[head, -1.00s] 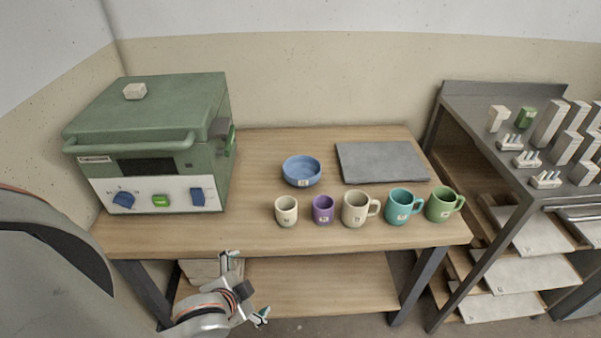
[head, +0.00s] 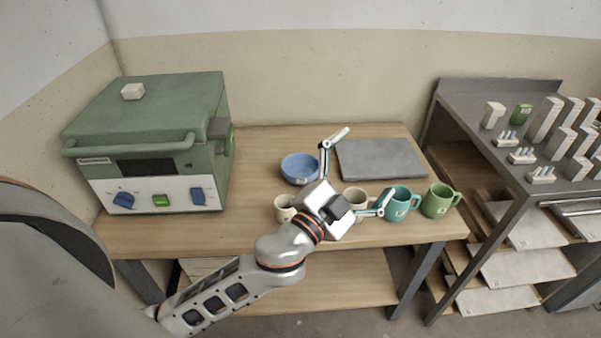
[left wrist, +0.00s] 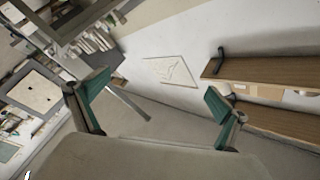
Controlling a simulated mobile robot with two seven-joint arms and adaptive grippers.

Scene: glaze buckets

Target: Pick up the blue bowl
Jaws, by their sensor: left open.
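The blue bowl (head: 298,167) stands upright on the wooden table, behind the row of cups and left of a grey slab. My left gripper (head: 362,170) is open and empty, raised above the front of the table over the cups. One finger reaches up just right of the bowl, the other toward the teal mug; I cannot tell that either touches. In the left wrist view the spread fingers (left wrist: 157,108) have nothing between them, and no bowl shows there. My right gripper is not in view.
A cream cup (head: 284,208), beige mug (head: 354,200), teal mug (head: 399,206) and green mug (head: 439,201) line the front edge. The grey slab (head: 380,160) lies behind them. A green kiln (head: 150,150) stands left; a metal rack (head: 470,115) stands right.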

